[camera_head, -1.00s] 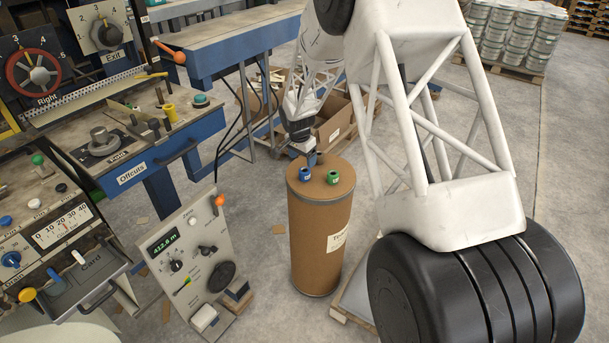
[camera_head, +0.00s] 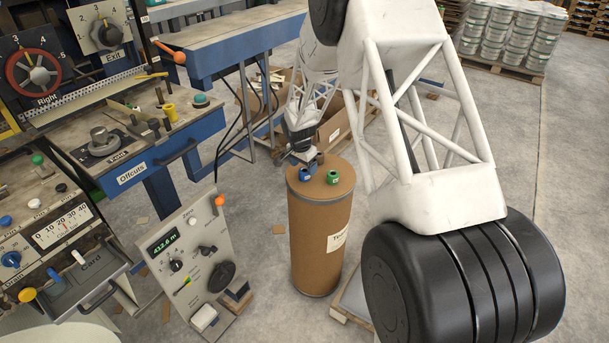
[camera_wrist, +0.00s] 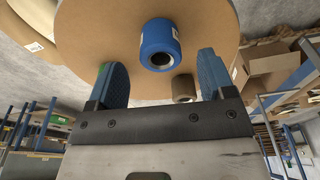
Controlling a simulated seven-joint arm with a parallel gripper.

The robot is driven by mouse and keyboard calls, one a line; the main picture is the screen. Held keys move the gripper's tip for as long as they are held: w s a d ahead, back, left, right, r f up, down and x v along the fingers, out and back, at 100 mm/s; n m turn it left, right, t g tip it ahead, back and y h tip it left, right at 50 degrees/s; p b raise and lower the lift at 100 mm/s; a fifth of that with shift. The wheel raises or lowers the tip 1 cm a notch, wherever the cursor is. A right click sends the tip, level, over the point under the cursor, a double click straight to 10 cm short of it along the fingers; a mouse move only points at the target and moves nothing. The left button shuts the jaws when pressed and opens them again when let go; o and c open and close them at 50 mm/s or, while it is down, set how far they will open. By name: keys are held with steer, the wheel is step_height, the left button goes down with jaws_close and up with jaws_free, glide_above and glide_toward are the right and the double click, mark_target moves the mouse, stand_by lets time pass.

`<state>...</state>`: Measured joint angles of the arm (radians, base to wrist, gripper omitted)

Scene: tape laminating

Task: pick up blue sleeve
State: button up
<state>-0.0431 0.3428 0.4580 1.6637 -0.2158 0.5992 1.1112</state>
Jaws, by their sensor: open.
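The blue sleeve (camera_wrist: 158,42) stands on the round brown top of a cardboard drum (camera_wrist: 75,50). In the wrist view my gripper (camera_wrist: 164,78) is open, with its two blue-padded fingers apart. The sleeve lies between and just beyond the fingertips, and no contact shows. In the head view my gripper (camera_head: 303,160) is at the top of the drum (camera_head: 320,235), and it partly hides the blue sleeve (camera_head: 302,171). A green sleeve (camera_head: 333,177) stands to the right on the drum top.
Open cardboard boxes (camera_head: 335,128) lie behind the drum. A control panel (camera_head: 190,255) stands left of the drum. A blue-framed bench (camera_head: 150,140) is at the left. Floor shows between the panel and the drum.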

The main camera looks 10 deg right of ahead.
mark_target(304, 170)
steer(key=shift+w+d+f, duration=0.1)
steer(key=shift+f, duration=0.7)
steer(key=shift+w+d+f, duration=0.1)
steer(key=shift+f, duration=0.65)
steer(key=c, duration=1)
steer(key=shift+r, duration=0.15)
steer(key=shift+r, duration=1.45)
steer(key=shift+s+r, duration=0.2)
steer(key=shift+s, duration=0.05)
steer(key=s, duration=0.5)
steer(key=s+r, duration=0.1)
steer(key=s, duration=0.9)
steer(key=shift+s+d+r, duration=0.1)
steer(key=shift+s+r, duration=0.1)
steer(key=shift+s, duration=0.05)
